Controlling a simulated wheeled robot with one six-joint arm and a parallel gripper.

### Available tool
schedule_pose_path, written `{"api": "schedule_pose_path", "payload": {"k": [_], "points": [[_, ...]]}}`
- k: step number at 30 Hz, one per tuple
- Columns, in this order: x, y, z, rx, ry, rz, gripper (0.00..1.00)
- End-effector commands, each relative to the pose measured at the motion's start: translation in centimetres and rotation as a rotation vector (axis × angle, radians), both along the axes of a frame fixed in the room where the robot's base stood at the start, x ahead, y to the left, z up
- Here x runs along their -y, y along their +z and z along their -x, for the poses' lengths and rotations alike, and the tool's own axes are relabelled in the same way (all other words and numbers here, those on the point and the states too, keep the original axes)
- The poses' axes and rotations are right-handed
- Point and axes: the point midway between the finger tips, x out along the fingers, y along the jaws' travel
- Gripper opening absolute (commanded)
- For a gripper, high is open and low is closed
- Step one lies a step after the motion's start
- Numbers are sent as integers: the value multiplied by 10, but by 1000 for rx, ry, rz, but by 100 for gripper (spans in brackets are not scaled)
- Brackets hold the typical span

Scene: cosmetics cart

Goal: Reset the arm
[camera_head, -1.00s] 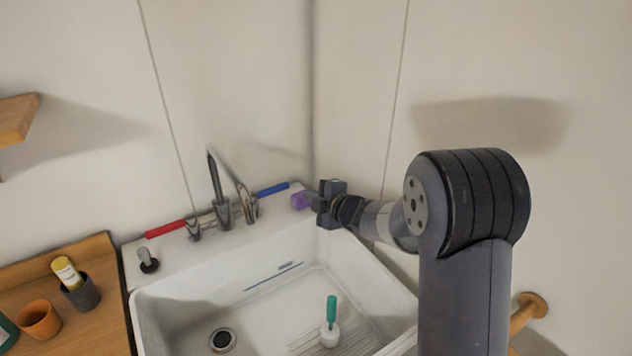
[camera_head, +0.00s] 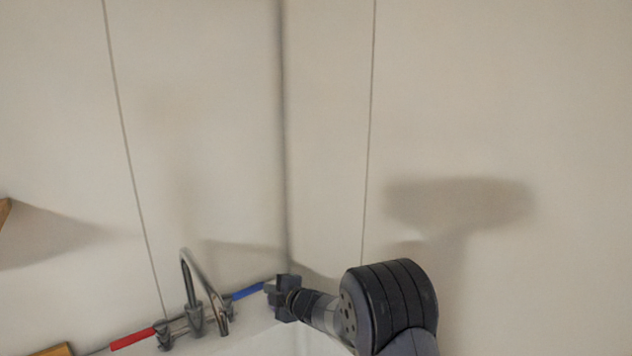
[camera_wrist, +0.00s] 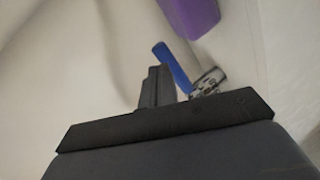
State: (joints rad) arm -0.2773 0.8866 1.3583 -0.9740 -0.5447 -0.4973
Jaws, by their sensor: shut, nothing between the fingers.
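My gripper (camera_head: 283,297) is at the back right of the sink, in front of the wall corner in the head view, beside the faucet's blue handle (camera_head: 250,290). In the wrist view, the fingers of my gripper (camera_wrist: 157,86) are together, with nothing between them. A purple object (camera_wrist: 190,14) is at the top of the wrist view, apart from the fingers. It does not show in the head view now.
The chrome faucet (camera_head: 195,300), with a blue and a red handle (camera_head: 132,339), stands left of my gripper. Bare walls rise behind it. A wooden shelf corner (camera_head: 4,213) is at the left edge. Most of the sink is out of view.

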Motion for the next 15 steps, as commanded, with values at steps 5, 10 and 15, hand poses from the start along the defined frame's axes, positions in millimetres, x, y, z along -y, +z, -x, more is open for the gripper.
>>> {"api": "schedule_pose_path", "payload": {"k": [5,10,15], "points": [[-13,-5,-14,0,1,1,0],[-18,-8,-19,0,0,0,0],[-19,-9,-20,1,0,-1,0]]}}
